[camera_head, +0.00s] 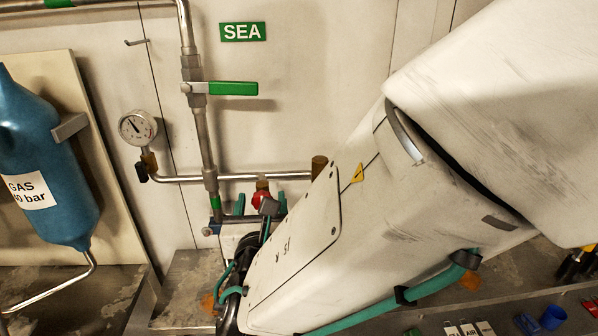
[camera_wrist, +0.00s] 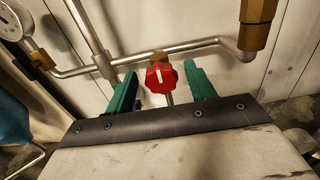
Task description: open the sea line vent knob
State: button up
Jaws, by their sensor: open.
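The red vent knob (camera_wrist: 160,79), with a white mark on its face, sits on the horizontal pipe. My gripper (camera_wrist: 161,74) is open, with one green finger on each side of the knob and a visible gap at both sides in the wrist view. I cannot tell how deep the knob lies between the fingers. The green SEA sign (camera_head: 243,32) is on the wall above the sea line pipe (camera_head: 205,140).
A green lever handle (camera_head: 232,88) sticks out right from the vertical pipe. A pressure gauge (camera_head: 137,128) is left of it. A blue gas bottle (camera_head: 45,150) stands at the far left. A brass fitting (camera_wrist: 257,12) is right of the knob. Small coloured items lie at lower right.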

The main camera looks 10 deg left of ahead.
jog(key=c, duration=1)
jog(key=shift+o, duration=0.2)
jog(key=shift+n, duration=0.3)
jog(key=n, duration=1.6)
jog(key=shift+a+f+n, duration=0.2)
jog(key=shift+n, duration=0.5)
